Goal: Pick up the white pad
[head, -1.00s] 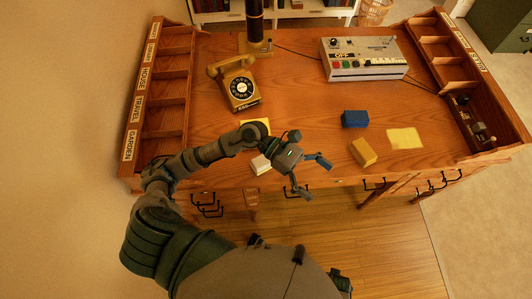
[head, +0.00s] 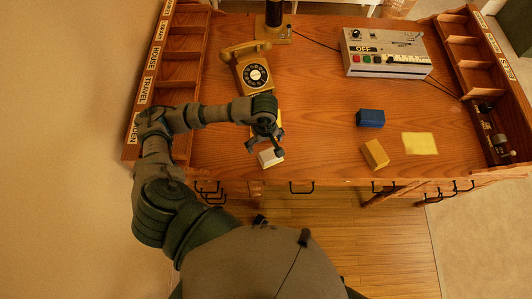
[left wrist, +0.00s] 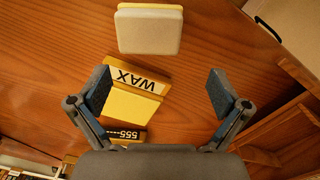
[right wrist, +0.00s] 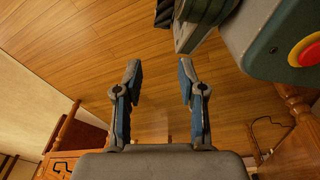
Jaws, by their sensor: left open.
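The white pad (head: 271,158) lies near the desk's front edge, partly hidden by my left gripper in the head view. In the left wrist view the white pad (left wrist: 150,30) shows as a rounded cream-white block beyond the fingertips, at the top. My left gripper (head: 265,147) is over the desk just behind the pad; it is open and empty, its fingers wide apart in the left wrist view (left wrist: 160,92). My right gripper (right wrist: 160,75) is open and empty above the wooden floor, away from the desk.
A yellow box marked WAX (left wrist: 136,92) lies close to the pad. The yellow telephone (head: 248,68) stands behind. A blue block (head: 370,118), a yellow block (head: 375,153) and a yellow sheet (head: 420,143) lie to the right. Labelled shelves (head: 182,72) border the left.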

